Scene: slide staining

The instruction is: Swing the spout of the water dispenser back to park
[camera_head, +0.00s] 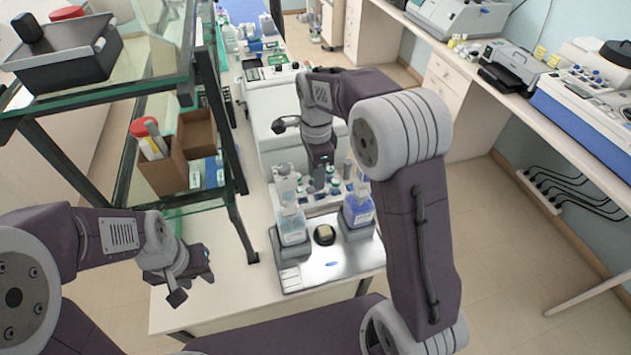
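A steel-topped unit (330,267) stands on the white bench in front of me. A bottle with bluish liquid (292,228) stands on its left side, and another bottle with blue liquid (358,212) on its right. I cannot make out which part is the water dispenser's spout. My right gripper (321,160) points down behind and above the unit, between the two bottles in the picture; its fingertips are too small to read. My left gripper (203,263) hangs over the bench, left of the unit and apart from it. Its finger opening is not clear.
Small bottles in a white rack (322,190) stand behind the unit. A glass-shelved frame with green edges (215,100) rises on the left, holding a cardboard box (165,172) and a dark tray (65,62). The bench (225,305) is bare near my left gripper.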

